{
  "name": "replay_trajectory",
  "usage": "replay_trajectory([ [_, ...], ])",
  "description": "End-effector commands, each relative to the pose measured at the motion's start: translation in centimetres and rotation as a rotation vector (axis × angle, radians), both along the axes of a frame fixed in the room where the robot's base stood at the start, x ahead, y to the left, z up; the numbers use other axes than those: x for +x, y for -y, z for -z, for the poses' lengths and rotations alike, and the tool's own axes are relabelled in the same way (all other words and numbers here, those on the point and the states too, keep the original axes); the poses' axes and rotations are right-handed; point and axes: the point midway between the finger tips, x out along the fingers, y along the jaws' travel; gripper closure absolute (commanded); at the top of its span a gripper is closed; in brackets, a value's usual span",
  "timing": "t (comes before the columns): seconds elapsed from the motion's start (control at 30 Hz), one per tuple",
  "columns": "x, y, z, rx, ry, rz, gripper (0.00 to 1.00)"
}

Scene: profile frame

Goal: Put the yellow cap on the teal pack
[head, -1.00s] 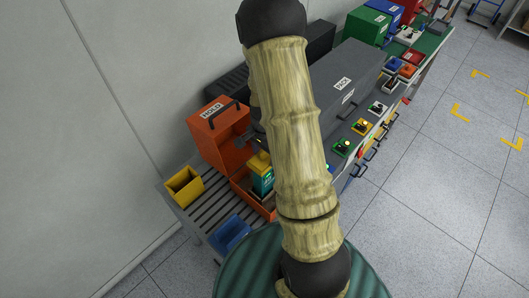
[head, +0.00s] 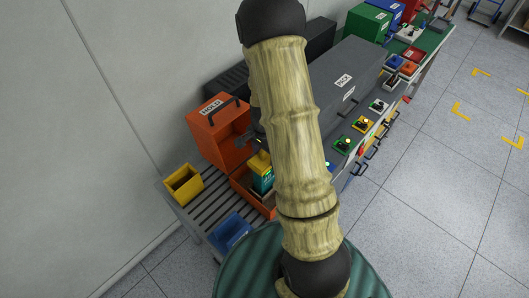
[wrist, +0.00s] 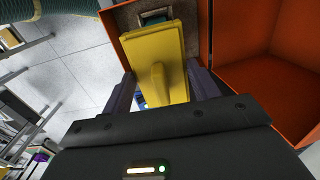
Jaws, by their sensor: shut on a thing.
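The yellow cap (head: 260,161) shows just left of my arm in the head view. In the wrist view the yellow cap (wrist: 152,48) fills the space between the fingers of my gripper (wrist: 163,88), which is shut on it. The teal pack (head: 262,181) stands upright right under the cap in the head view. In the wrist view only a small dark teal part of the pack (wrist: 155,17) shows past the cap's far edge. The cap hides the rest, and I cannot tell whether cap and pack touch. My arm hides most of the gripper in the head view.
The pack stands in an orange open-fronted tray (head: 241,187) beside the orange HOLD box (head: 213,131). A yellow bin (head: 181,184) and a blue bin (head: 231,234) sit on the slatted grey bench. The grey PACK housing (head: 347,75) lies right of my arm.

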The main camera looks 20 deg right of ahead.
Motion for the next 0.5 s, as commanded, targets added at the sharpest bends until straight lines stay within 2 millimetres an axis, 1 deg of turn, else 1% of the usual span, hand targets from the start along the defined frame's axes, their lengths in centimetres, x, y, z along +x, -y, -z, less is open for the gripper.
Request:
replay_trajectory([
  [0.23,0.00,0.00,0.48,0.000,0.000,0.000,0.62],
  [0.47,0.01,0.00,0.38,0.000,0.000,0.000,0.62],
  [0.5,0.00,0.00,0.38,0.000,0.000,0.000,0.38],
])
